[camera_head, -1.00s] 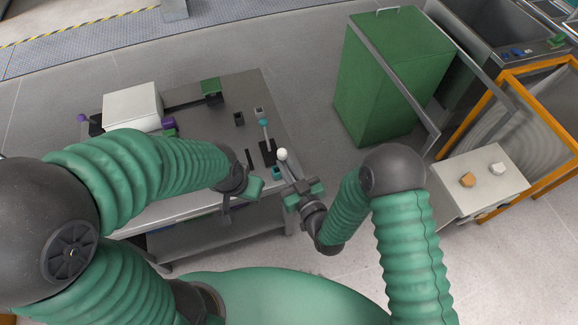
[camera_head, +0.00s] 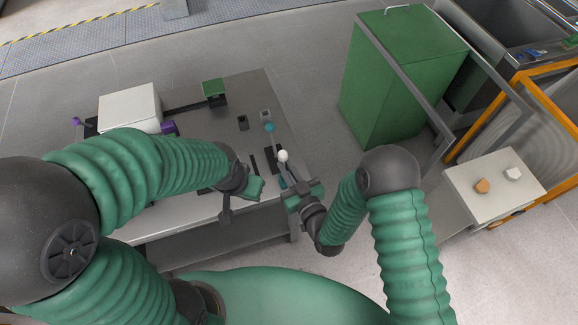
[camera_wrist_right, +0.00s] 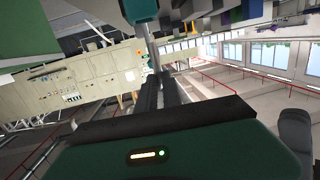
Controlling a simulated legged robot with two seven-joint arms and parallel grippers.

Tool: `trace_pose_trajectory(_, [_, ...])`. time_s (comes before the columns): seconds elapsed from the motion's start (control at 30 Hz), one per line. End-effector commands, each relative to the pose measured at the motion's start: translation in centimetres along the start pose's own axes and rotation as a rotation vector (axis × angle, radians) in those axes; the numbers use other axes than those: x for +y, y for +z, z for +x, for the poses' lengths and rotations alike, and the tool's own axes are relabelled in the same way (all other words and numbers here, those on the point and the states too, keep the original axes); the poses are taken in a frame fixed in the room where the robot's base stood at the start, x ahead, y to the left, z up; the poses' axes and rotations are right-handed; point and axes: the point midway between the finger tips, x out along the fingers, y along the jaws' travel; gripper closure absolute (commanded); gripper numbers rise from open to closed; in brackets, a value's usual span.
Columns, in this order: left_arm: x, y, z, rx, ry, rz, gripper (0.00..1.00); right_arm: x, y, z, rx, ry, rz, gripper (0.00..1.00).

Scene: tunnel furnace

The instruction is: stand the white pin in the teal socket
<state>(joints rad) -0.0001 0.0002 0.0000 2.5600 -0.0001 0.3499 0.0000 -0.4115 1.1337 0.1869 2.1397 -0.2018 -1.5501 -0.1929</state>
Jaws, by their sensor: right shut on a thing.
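The white pin shows as a round white head (camera_head: 283,156) at the fingertips of my right gripper (camera_head: 288,172), which is shut on it. Its shaft is mostly hidden by the fingers in the head view. A teal piece (camera_head: 283,183), probably the teal socket, shows just left of the fingers, partly covered. In the right wrist view, a grey rod (camera_wrist_right: 152,55) stands between the dark fingers, with a teal piece (camera_wrist_right: 141,10) at the top edge; I cannot tell whether they touch. My left gripper (camera_head: 240,192) hangs over the table's front edge; its jaw state is unclear.
The grey table (camera_head: 215,140) carries a white box (camera_head: 129,106) and a green-topped block (camera_head: 214,88). A green cabinet (camera_head: 385,90) stands right of it; a pale box (camera_head: 480,200) is farther right.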

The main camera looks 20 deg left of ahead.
Motion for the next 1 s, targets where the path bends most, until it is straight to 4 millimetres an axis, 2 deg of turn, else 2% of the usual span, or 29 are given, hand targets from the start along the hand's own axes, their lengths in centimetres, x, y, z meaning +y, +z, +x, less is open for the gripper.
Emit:
trace_pose_trajectory(0.03, [0.0, 0.2, 0.8, 0.0, 0.0, 0.0, 1.0, 0.0, 0.9, 0.0, 0.0, 0.0, 0.0, 1.0])
trace_pose_trajectory(0.5, [0.0, 1.0, 4.4, 0.0, 0.0, 0.0, 1.0, 0.1, 5.2, 0.5, 0.0, 0.0, 0.001, 1.0])
trace_pose_trajectory(0.87, [0.0, 1.1, 4.5, 0.0, 0.0, 0.0, 1.0, 0.1, 5.4, 0.5, 0.0, 0.0, 0.0, 1.0])
trace_pose_trajectory(0.9, [0.0, 1.1, 4.5, 0.0, 0.0, 0.0, 1.0, 0.1, 5.4, 0.5, 0.0, 0.0, 0.001, 0.86])
trace_pose_trajectory(1.0, [0.0, 1.1, 4.5, 0.0, 0.0, 0.0, 1.0, 0.1, 5.3, 0.5, 0.001, 0.0, 0.001, 0.73])
